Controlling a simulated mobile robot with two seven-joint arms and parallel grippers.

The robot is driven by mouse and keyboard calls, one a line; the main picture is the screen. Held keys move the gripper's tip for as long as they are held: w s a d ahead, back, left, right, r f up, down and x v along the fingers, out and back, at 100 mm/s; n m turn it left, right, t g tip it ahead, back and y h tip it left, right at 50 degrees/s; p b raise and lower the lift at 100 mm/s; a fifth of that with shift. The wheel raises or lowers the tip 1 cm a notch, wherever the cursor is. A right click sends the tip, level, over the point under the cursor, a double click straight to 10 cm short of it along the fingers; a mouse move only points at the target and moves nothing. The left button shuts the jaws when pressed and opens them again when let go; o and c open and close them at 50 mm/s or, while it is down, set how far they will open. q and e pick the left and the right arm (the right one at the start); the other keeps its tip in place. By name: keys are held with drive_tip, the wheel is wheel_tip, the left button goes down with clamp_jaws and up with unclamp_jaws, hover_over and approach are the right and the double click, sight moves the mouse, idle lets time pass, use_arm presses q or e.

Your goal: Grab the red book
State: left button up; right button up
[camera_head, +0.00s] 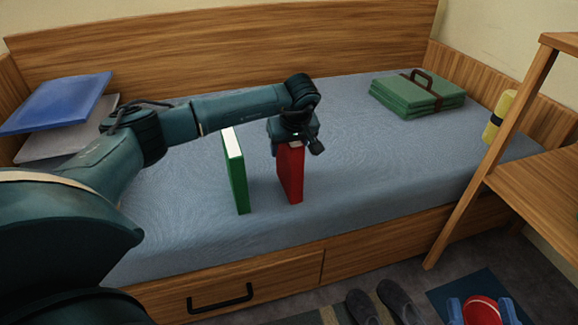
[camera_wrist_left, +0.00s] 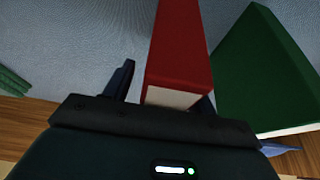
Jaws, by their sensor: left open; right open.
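The red book (camera_head: 290,175) stands upright on the bed, near its front edge. My left gripper (camera_head: 296,147) is over its top end, pointing down and open. In the left wrist view the red book (camera_wrist_left: 180,50) shows between the two spread fingers (camera_wrist_left: 163,92); I cannot tell whether either finger touches it. The gripper hides part of the book's top in the head view. My right gripper cannot be made out in these frames.
A green book (camera_head: 236,175) stands upright close to the left of the red one; it also shows in the wrist view (camera_wrist_left: 262,75). Blue pillow (camera_head: 60,103) at left, folded green blanket (camera_head: 415,97) at back right. A wooden ladder (camera_head: 490,150) stands at right. The mattress between is clear.

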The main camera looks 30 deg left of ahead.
use_arm(q)
drive_tip(key=shift+r, duration=0.1)
drive_tip(key=shift+f, duration=0.25)
idle(0.6)
clamp_jaws()
idle(0.4)
